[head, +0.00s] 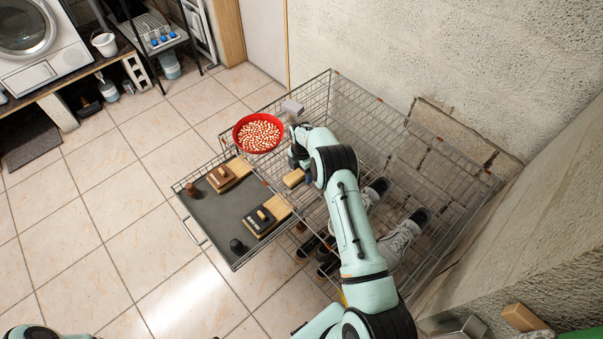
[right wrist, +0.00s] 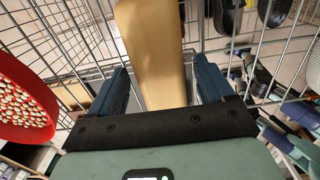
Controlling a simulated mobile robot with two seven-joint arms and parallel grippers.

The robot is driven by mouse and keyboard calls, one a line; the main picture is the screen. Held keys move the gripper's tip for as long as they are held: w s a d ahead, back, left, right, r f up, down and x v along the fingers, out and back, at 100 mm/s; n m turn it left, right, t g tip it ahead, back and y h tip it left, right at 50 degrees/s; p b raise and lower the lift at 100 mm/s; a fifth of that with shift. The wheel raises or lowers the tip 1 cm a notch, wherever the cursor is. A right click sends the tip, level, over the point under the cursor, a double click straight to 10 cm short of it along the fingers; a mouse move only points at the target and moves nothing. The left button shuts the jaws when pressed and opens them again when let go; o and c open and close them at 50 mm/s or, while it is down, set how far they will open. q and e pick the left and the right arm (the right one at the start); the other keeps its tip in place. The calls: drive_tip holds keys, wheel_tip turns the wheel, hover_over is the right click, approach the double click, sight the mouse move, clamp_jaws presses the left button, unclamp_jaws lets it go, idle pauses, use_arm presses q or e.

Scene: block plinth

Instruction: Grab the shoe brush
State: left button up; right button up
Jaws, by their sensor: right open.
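A pale wooden piece (head: 293,178), seemingly the shoe brush, lies at the wire rack, just left of my right arm. In the right wrist view this wooden piece (right wrist: 152,45) is long and smooth, and its near end reaches between the blue fingers. My right gripper (head: 298,158) is open; in the wrist view its fingers (right wrist: 163,78) stand on either side of the wood, with a gap on each side. Whether it touches the wood is hidden. My left gripper is out of view; only a bit of my left arm shows at bottom left.
A pulled-out grey tray (head: 215,217) carries a brown-topped block (head: 222,178), a black-topped block (head: 262,220) and small jars. A red bowl (head: 240,145) of pale pieces is beside the gripper. Shoes (head: 400,238) stand inside the wire rack (head: 345,110).

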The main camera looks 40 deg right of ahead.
drive_tip(key=c, duration=1.1)
